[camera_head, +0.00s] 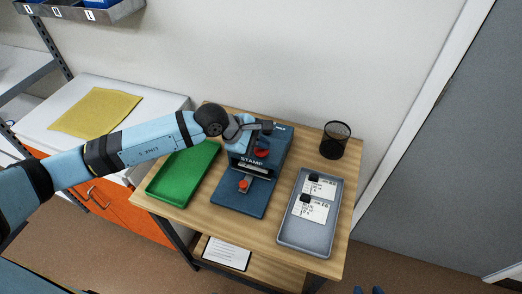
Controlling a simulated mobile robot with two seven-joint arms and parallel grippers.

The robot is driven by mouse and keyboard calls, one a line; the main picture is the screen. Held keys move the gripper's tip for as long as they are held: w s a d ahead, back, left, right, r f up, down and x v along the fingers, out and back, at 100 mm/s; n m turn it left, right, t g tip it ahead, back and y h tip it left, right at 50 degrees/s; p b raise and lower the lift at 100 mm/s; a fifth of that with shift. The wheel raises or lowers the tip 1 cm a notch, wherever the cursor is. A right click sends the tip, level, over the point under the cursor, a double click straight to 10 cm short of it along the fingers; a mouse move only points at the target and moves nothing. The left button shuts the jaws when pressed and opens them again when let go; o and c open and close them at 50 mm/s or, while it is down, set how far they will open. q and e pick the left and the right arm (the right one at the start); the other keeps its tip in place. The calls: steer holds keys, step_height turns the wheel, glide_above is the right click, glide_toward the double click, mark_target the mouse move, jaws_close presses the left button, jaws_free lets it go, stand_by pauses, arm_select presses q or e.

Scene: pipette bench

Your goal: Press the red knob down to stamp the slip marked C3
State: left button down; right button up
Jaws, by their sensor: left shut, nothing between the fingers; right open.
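The blue stamp press (280,145), lettered STAMP, stands at the middle of the wooden table. A red knob (262,153) shows on its upper part, and a smaller orange-red piece (244,184) sits low at the front of its base. My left gripper (266,127) is shut and empty, at the top of the press just behind the red knob in the picture; contact cannot be told. Two white slips (313,209) with black clips lie in the grey tray (290,238); their marks are too small to read.
A green tray (180,175) lies left of the press. A black mesh cup (335,140) stands at the back right. A white sheet (227,253) lies on the lower shelf. A yellow cloth (95,112) lies on the white cabinet at left.

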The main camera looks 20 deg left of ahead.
mark_target(261, 150)
arm_select(q)
steer(key=shift+f, duration=0.25)
steer(key=shift+r+p, duration=0.65)
steer(key=shift+r, duration=1.4)
steer(key=shift+r, duration=0.55)
step_height(261, 150, up, 5)
steer(key=shift+f+p, duration=0.1)
steer(key=shift+p, duration=0.8)
